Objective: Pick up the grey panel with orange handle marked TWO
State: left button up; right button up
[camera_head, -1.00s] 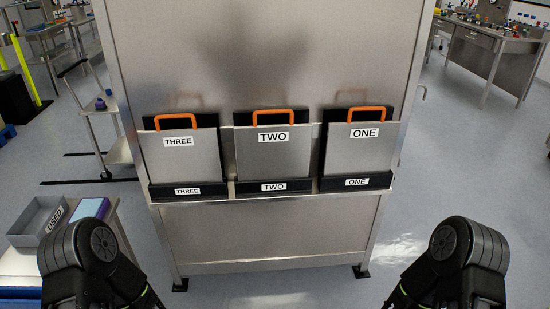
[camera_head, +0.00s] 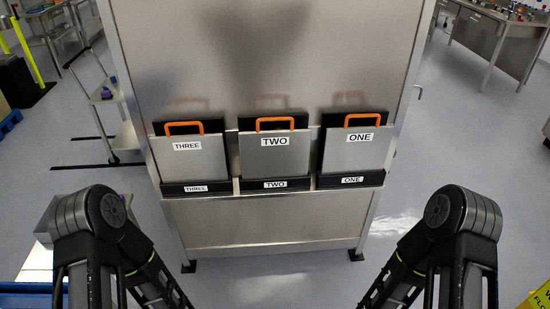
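The grey panel marked TWO (camera_head: 274,160) stands upright in the middle black holder on the front of a steel cabinet. Its orange handle (camera_head: 275,119) sticks up at its top edge, against a black backing. A TWO label also marks the holder (camera_head: 296,184) below it. My two arms come in at the lower left and lower right, well in front of and below the panel.
Similar grey panels with orange handles stand beside it: THREE (camera_head: 187,165) on the left and ONE (camera_head: 357,158) on the right. The steel cabinet (camera_head: 270,50) rises behind. A cart (camera_head: 124,137) stands at left, and a workbench (camera_head: 495,40) at far right. Floor is clear right of the cabinet.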

aim_at(274, 154)
jog(key=i+j, duration=0.2)
jog(key=i, duration=0.25)
jog(key=i+j, duration=0.15)
jog(key=i, duration=0.25)
jog(key=i+j, duration=0.2)
jog(key=i, duration=0.25)
jog(key=i+z, duration=0.1)
jog(key=z, duration=1.6)
jog(key=k, duration=0.2)
jog(key=i, duration=0.2)
